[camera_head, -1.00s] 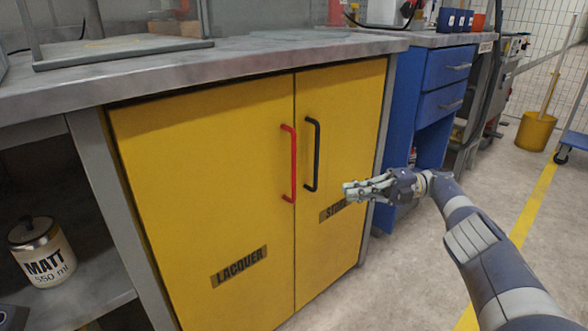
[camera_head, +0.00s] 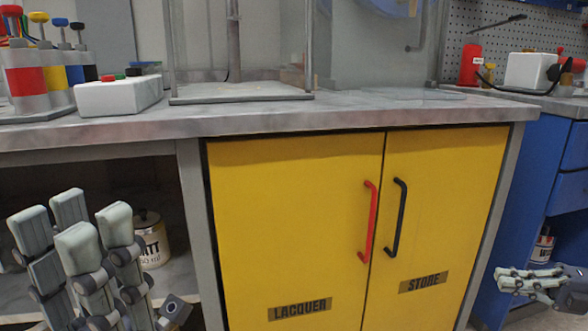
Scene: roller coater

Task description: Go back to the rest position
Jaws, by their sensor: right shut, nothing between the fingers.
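My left gripper (camera_head: 76,228) is at the lower left in the head view, close to the camera. Its grey fingers point up and stand apart with nothing seen between them, so it looks open. It overlaps the dark open shelf in the picture. My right gripper (camera_head: 524,280) is at the lower right edge, fingers pointing left, shut and empty. It shows in front of the blue cabinet, to the right of the yellow doors. The rest of both arms is mostly out of view.
The yellow LACQUER door (camera_head: 285,225) with a red handle and the yellow STORE door (camera_head: 440,220) with a black handle are closed. The worktop (camera_head: 350,115) runs above. A MATT can (camera_head: 152,245) stands on the shelf. A blue cabinet (camera_head: 545,165) is at right.

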